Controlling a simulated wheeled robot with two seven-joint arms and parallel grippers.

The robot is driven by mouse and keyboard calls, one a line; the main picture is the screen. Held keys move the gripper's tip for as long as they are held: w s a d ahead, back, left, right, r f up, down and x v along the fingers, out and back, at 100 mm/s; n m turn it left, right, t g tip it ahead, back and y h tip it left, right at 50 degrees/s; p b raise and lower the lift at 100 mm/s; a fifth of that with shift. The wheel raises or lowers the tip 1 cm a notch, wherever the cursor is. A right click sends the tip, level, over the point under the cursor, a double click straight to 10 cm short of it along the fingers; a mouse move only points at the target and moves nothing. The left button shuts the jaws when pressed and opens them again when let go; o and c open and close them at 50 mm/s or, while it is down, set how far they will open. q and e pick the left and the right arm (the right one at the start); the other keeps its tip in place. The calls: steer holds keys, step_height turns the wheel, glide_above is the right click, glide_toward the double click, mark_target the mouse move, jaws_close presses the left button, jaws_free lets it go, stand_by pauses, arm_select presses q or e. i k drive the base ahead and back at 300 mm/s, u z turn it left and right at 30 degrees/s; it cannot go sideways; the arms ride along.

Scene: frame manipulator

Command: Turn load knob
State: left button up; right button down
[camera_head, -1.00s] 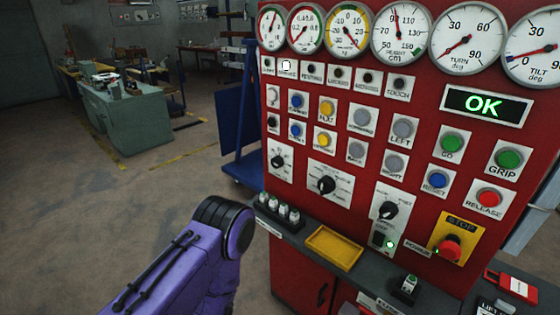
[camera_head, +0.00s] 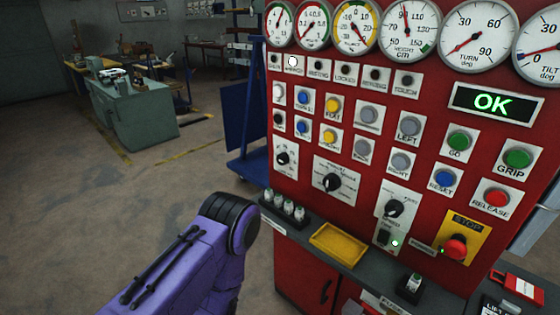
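The red control panel (camera_head: 430,150) fills the right half of the view. It carries three black rotary knobs on white plates: a small knob (camera_head: 282,158) at the left, a larger knob (camera_head: 332,182) in the lower middle, and another knob (camera_head: 395,208) further right. The plate lettering is too small to tell which one is the load knob. A purple link of my arm (camera_head: 195,260) stands at the lower left, apart from the panel. Neither gripper is in view.
A green OK display (camera_head: 493,102) is lit below a row of gauges (camera_head: 408,28). A red stop button (camera_head: 455,247) sits at the lower right. A yellow tray (camera_head: 339,244) lies on the ledge below the knobs. The floor left of the panel is open, with workbenches behind.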

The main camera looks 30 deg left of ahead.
mark_target(282, 159)
steer(key=z, duration=0.25)
steer(key=k, duration=0.35)
steer(key=u, duration=1.2)
steer(key=i, duration=1.25)
steer(key=z, duration=0.8)
